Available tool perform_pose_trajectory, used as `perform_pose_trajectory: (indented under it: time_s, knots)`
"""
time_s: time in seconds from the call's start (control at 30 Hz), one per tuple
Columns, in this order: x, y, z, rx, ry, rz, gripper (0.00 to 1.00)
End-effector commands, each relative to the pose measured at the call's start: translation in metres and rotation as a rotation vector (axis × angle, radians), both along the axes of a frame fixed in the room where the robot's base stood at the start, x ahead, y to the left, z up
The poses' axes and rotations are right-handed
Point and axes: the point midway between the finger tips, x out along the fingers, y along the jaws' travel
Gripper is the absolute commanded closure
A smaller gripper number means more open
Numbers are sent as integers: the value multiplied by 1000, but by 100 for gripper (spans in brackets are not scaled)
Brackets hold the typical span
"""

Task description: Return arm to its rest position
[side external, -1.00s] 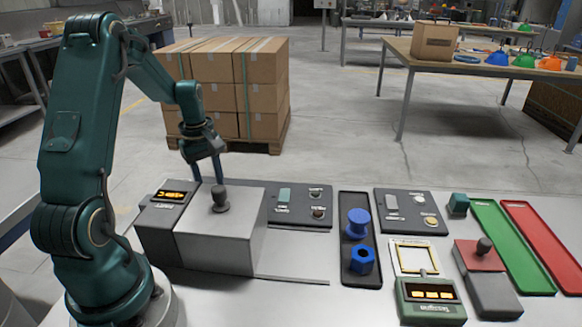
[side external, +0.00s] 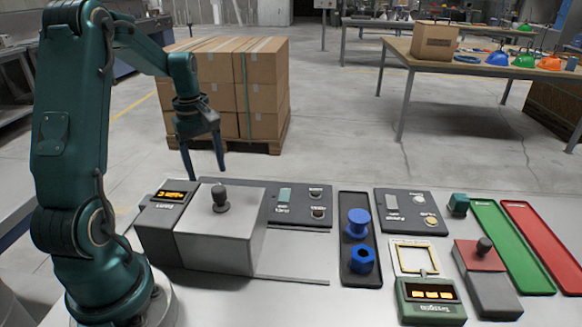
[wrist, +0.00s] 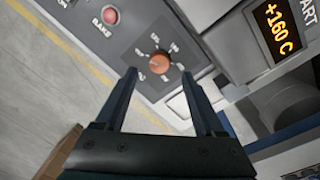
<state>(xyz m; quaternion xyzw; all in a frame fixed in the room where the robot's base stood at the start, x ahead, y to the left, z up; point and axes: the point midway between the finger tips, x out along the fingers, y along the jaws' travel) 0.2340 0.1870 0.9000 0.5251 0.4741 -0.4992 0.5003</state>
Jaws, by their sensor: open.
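My arm is raised over the left end of the bench. My gripper (side external: 205,172) hangs in the air above and behind the grey box with a dark knob (side external: 221,198) and touches nothing. Its two fingers are spread apart and empty. In the wrist view the open fingers (wrist: 160,95) frame a grey panel with an orange dial (wrist: 159,63) and a red button (wrist: 111,16). A display reading +160 C (wrist: 277,27) shows at the upper right of that view.
On the bench stand a dark control panel (side external: 287,212), a tray with blue parts (side external: 361,281), a green meter (side external: 431,309), a green tray (side external: 512,245) and a red tray (side external: 543,235). Stacked cartons (side external: 262,65) stand on the floor behind. The air around my gripper is clear.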

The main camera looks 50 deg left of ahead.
Motion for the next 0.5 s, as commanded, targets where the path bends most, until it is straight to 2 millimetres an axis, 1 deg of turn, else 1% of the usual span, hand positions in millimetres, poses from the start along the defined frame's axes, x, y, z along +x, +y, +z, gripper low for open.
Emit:
perform_pose_trajectory:
  time_s: [0.17, 0.27, 0.37, 0.47, 0.5]
  knots:
    - [0, 0, 0, 0, 0, -1, 29]
    - [8, -6, 5, 14, -14, -33, 29]
    - [22, -24, 27, 60, -61, -109, 29]
    - [31, -56, 53, 109, -117, -222, 29]
    - [32, -71, 64, 129, -141, -280, 29]
